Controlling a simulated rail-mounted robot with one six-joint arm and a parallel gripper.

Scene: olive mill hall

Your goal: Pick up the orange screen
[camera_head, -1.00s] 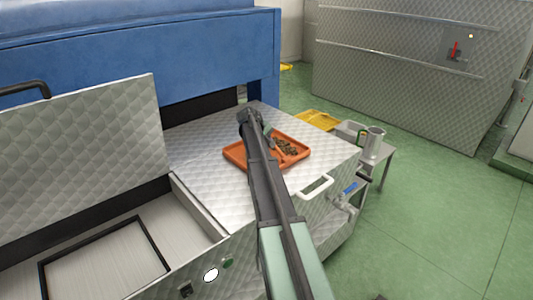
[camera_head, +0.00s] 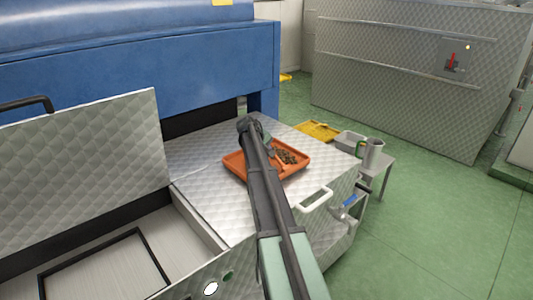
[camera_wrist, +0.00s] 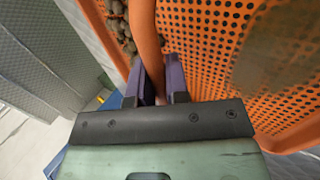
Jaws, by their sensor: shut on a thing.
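The orange screen (camera_head: 236,166) is a shallow tray with a raised rim, at the top of the metal cabinet in the head view. Small dark pieces (camera_head: 287,157) lie in its right part. In the wrist view the perforated orange floor of the screen (camera_wrist: 205,40) fills the upper right. My gripper (camera_wrist: 158,68) is shut on an orange bar of the screen, with one dark finger on each side. In the head view my arm covers the middle of the screen and hides the grip. I cannot tell whether the screen touches the cabinet top.
The quilted metal cabinet top (camera_head: 215,195) lies around the screen. An open bin with a raised lid (camera_head: 85,145) is on the left, a blue machine (camera_head: 130,70) behind. A yellow tray (camera_head: 318,131), a grey bin (camera_head: 349,143) and a metal jug (camera_head: 373,153) are to the right.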

